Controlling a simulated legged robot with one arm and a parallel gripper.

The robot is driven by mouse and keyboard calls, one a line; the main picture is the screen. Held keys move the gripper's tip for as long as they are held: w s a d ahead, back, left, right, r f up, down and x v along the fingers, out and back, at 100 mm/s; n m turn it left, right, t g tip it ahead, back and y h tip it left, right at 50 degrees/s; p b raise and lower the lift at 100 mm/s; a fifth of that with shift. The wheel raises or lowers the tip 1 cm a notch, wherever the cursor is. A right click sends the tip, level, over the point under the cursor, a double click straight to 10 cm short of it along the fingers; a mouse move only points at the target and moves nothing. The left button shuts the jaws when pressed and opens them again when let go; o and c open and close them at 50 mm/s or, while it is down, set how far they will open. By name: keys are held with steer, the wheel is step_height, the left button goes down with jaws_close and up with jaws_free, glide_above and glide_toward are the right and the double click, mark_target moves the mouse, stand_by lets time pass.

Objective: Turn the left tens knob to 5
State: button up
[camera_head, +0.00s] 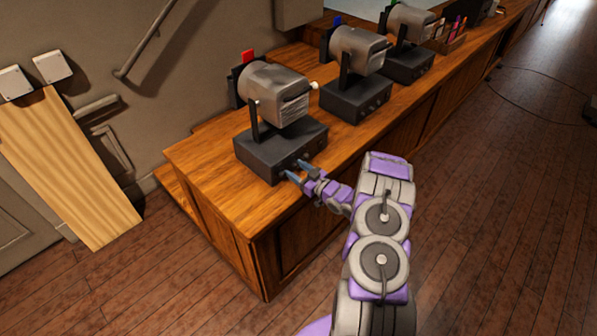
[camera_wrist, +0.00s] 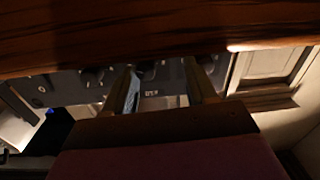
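The nearest machine, a grey drum on a dark box base (camera_head: 270,157) with a red tag (camera_head: 248,57), stands at the near end of the wooden desk. Small knobs sit on the front face of its base; their settings are too small to read. My gripper (camera_head: 298,171) is at this front face, with its two fingers apart. In the wrist view my gripper (camera_wrist: 164,88) also shows spread fingers, with a dark knob (camera_wrist: 148,72) between them, nearer the left finger. I cannot tell whether a finger touches it. A small white marking on the panel is unreadable.
Two similar machines, one with a blue tag (camera_head: 337,21) and one with a green tag, stand farther along the desk (camera_head: 215,165). A pen box (camera_head: 449,36) is beyond them. A light wooden board (camera_head: 70,165) leans at left. The floor at right is mostly clear, with a cable.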

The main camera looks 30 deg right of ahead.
steer(key=shift+o, duration=0.8)
steer(key=shift+a+f, duration=0.15)
steer(key=d, duration=0.3)
steer(key=shift+d+f, duration=0.1)
steer(key=shift+f, duration=0.15)
steer(key=c, duration=0.6)
steer(key=shift+a+r, duration=0.2)
steer(key=shift+a, duration=0.65)
jaws_close()
steer(key=shift+d, duration=0.45)
steer(key=shift+a+r+m+p, duration=0.15)
steer(key=shift+m+p, duration=0.65)
steer(key=shift+p, duration=0.05)
steer(key=shift+m+p, duration=1.1)
steer(key=shift+m, duration=1)
steer(key=shift+o, duration=2.2)
jaws_free()
steer(key=shift+f, duration=0.25)
